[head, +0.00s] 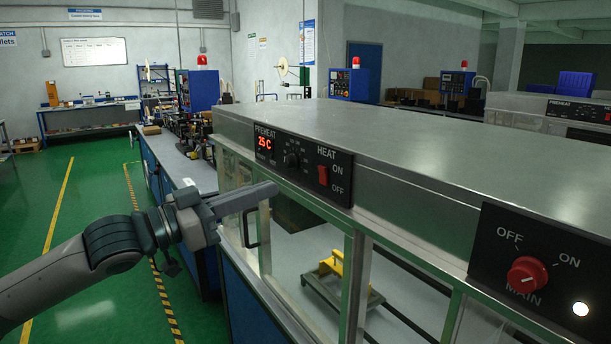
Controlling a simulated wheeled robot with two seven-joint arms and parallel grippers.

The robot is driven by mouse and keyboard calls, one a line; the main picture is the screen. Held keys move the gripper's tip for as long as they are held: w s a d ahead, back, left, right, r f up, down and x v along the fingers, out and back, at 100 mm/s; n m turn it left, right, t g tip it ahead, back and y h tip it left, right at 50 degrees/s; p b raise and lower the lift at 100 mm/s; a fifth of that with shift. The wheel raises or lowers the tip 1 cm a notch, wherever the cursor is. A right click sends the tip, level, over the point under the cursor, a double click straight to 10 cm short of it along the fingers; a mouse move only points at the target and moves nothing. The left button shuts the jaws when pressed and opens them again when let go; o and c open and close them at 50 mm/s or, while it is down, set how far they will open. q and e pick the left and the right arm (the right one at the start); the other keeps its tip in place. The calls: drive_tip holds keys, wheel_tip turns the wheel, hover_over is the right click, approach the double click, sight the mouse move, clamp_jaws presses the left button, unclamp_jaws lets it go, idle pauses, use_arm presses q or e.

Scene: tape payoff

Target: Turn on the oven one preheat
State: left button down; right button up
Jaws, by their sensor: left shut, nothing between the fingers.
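The near oven (400,135) is a long steel-topped cabinet with glass sides. I cannot tell which way the switch is tipped. A red main knob (527,275) sits on a panel at the right, beside a lit white lamp (580,309). My left gripper (270,190) is shut and empty, below and left of the heat switch in the picture, apparently apart from it. My right gripper is not in view.
A black door handle (250,230) is on the oven side near my left gripper. A yellow-handled fixture (335,265) stands inside behind the glass. Another oven panel (578,112) shows at far right. Green floor (100,200) lies open at left.

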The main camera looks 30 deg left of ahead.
use_arm(q)
approach(321, 170)
drive_tip(key=shift+w, duration=1.05)
drive_tip(key=shift+w+d+r+p, duration=0.2)
drive_tip(key=shift+w+d+p, duration=0.2)
drive_tip(key=shift+w, duration=0.1)
drive_tip(key=shift+w+d+r+p, duration=0.2)
drive_tip(key=shift+w+d+p, duration=0.05)
drive_tip(key=shift+w+d, duration=0.2)
drive_tip(key=shift+w+d+r+p, duration=0.1)
drive_tip(key=shift+w+p, duration=0.2)
drive_tip(key=shift+p, duration=0.1)
drive_tip(key=shift+w+d+p, duration=0.3)
drive_tip(key=shift+w+p, duration=0.2)
drive_tip(key=shift+w, duration=0.1)
